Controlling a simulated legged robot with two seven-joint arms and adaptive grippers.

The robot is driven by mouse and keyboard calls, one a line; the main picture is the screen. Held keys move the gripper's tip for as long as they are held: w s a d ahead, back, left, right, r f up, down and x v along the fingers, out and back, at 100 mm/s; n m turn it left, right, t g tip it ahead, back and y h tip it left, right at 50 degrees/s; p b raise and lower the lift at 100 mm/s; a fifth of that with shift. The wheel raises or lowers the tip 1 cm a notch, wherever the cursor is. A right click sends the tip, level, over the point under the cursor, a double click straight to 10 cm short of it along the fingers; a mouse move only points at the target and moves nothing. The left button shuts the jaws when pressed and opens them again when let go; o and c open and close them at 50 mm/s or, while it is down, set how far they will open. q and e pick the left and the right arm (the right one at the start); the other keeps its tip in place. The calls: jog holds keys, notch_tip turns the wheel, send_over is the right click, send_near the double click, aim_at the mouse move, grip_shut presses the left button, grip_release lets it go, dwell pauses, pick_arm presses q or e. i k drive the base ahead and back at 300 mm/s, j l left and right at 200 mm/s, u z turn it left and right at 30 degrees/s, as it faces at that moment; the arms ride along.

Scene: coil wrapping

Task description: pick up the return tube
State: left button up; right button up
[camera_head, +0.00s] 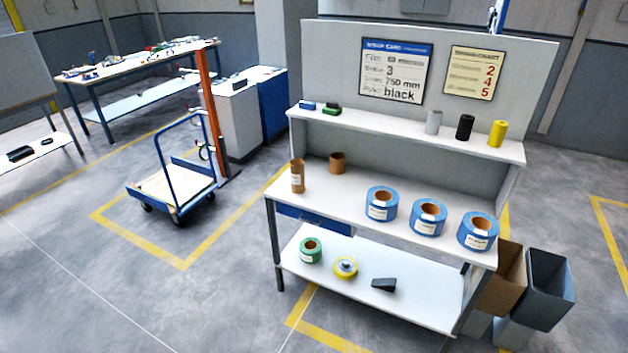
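Two brown cardboard tubes stand at the left end of the workbench top. The taller tube (298,177) is upright near the left front corner and carries a pale label. The shorter tube (337,163) stands behind it to the right. I cannot read the label, so I cannot tell for certain which one is the return tube. The workbench (335,196) is white with a back panel. Neither of my grippers shows in the head view, and nothing touches the tubes.
Several blue rolls (381,204) line the bench's right side. Grey, black and yellow rolls (497,133) stand on the upper shelf. A green roll (311,251) is on the lower shelf. Bins (546,287) stand at right, a blue cart (172,190) at left. The floor in front is clear.

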aim_at(298, 176)
jog(key=i+j+z, duration=0.15)
jog(key=z, duration=0.3)
jog(key=i+j+z, duration=0.2)
jog(key=z, duration=0.3)
jog(key=i+j+z, duration=0.15)
jog(key=j+z, duration=0.3)
jog(key=l, duration=0.1)
